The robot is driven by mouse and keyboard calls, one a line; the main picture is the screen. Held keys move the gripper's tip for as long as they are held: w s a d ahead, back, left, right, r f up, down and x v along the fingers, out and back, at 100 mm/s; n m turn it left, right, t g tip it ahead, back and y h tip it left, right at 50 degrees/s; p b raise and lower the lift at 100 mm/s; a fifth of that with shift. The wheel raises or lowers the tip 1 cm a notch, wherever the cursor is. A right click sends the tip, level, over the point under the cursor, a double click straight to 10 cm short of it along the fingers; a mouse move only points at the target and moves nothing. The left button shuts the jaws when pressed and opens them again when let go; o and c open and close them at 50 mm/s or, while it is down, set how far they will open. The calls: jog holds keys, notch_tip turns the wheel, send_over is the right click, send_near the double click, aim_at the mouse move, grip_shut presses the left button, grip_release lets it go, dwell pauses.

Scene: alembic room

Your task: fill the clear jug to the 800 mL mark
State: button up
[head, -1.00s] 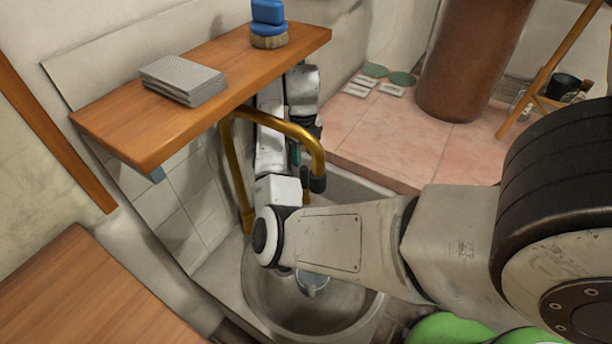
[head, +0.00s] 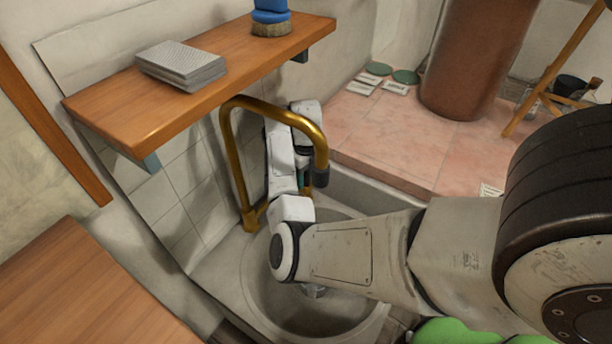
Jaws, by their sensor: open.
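A brass tap (head: 237,160) arches over a grey stone sink basin (head: 262,290). My arm reaches in from the right across the basin and bends up behind the tap. My gripper (head: 303,183) is small and partly hidden behind the tap's spout and my arm. It is open, and I see nothing held in it. A small pale grey piece (head: 314,291) shows low in the basin, mostly covered by my arm; I cannot tell what it is. I cannot make out a clear jug.
A wooden shelf (head: 130,127) on the wall above the sink holds a stack of grey sheets (head: 181,67) and a blue-handled brush (head: 271,20). A wooden top (head: 60,290) is at lower left. A brown cylinder (head: 475,60) stands on the pink tiled ledge (head: 400,135).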

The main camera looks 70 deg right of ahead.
jog(key=shift+c, duration=0.4)
grip_shut()
